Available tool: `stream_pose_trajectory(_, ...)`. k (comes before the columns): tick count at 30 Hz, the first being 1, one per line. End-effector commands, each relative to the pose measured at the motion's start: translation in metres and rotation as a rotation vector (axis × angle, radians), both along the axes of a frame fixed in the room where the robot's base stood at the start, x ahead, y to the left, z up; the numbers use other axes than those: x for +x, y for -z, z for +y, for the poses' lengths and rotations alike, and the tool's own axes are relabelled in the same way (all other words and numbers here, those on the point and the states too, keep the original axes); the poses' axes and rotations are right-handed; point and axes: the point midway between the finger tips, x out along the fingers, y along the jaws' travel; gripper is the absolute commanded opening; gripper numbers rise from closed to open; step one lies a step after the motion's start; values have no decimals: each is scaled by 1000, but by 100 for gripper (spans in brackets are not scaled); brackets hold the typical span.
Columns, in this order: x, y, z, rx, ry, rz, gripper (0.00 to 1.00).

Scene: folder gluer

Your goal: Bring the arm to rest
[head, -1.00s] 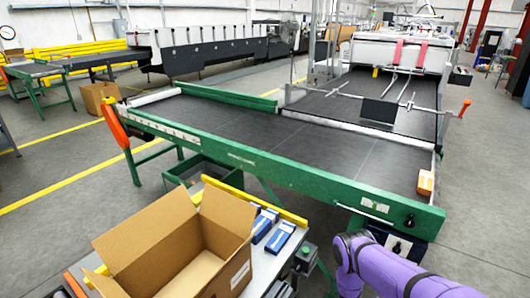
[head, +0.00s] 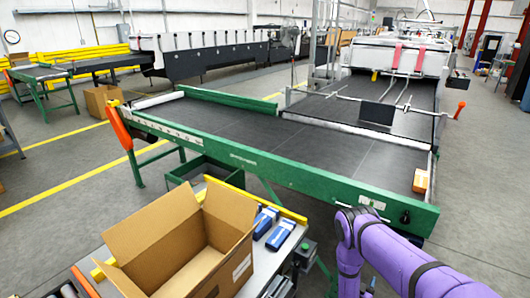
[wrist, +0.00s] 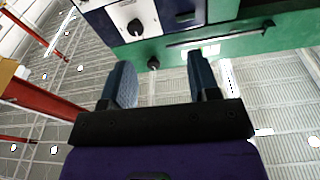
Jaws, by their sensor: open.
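My purple arm (head: 385,255) shows at the lower right of the head view, in front of the conveyor's green side rail. My gripper is outside the head view. In the wrist view my gripper (wrist: 158,80) is open, with its two dark blue fingers apart and nothing between them. Beyond the fingers is the green rail (wrist: 250,45) with a dark control box (wrist: 128,22) and a black knob. The fingers look apart from the rail.
An open cardboard box (head: 185,245) stands on the small table at the lower left, with blue cartons (head: 272,229) beside it. A small orange-brown carton (head: 420,181) lies on the black conveyor belt (head: 290,138). Grey floor (head: 480,190) is clear at the right.

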Motion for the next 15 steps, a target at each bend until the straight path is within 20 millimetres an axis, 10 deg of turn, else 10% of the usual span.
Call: stream_pose_trajectory(15, 136, -147, 17, 259, -42, 129, 55)
